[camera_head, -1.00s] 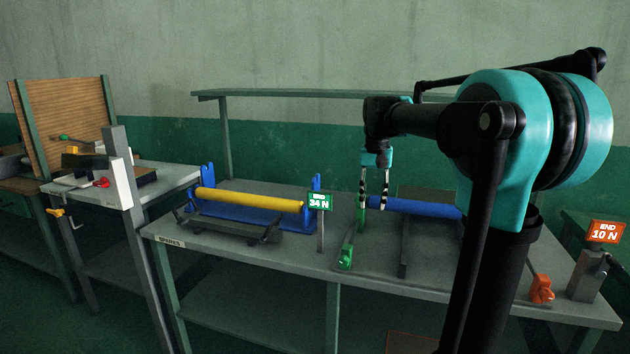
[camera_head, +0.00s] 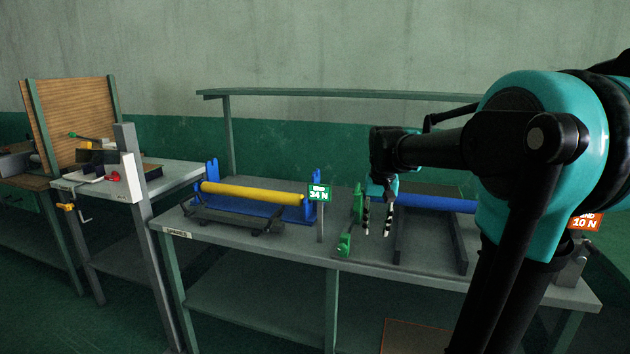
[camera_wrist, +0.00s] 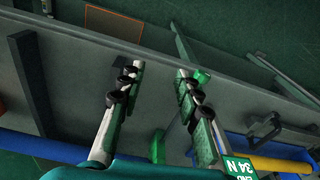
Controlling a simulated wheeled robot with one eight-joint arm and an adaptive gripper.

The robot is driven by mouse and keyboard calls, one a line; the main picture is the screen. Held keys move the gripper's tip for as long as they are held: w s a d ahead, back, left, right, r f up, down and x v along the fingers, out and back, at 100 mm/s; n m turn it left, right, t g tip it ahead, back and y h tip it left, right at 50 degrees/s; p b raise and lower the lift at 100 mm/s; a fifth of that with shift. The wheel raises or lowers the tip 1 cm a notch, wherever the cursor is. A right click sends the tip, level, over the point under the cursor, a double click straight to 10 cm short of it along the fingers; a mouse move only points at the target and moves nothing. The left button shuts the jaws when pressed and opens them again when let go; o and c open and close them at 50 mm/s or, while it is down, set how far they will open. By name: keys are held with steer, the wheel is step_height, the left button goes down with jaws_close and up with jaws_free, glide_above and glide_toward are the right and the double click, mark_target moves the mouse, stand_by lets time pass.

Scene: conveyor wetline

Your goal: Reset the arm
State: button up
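My gripper (camera_head: 377,218) hangs pointing down over the bench (camera_head: 290,258), in front of the blue roller (camera_head: 436,203) and just right of the green bracket (camera_head: 345,243). Its two striped fingers stand apart with nothing between them. In the wrist view the two fingers of my gripper (camera_wrist: 158,72) are also spread, with bare grey bench surface between and beyond them. My arm is bent, with its large teal joint at the right of the head view.
A yellow roller (camera_head: 252,193) rests on blue supports left of a green "34 N" sign (camera_head: 319,193). An orange "10 N" sign (camera_head: 586,222) stands at the right end. A shelf rail (camera_head: 340,95) runs behind. A side table (camera_head: 170,177) with tools stands left.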

steer(key=s+d+f+n+t, duration=0.2)
steer(key=s+f+t, duration=0.1)
steer(key=s+f, duration=1.6)
steer(key=shift+f, duration=0.65)
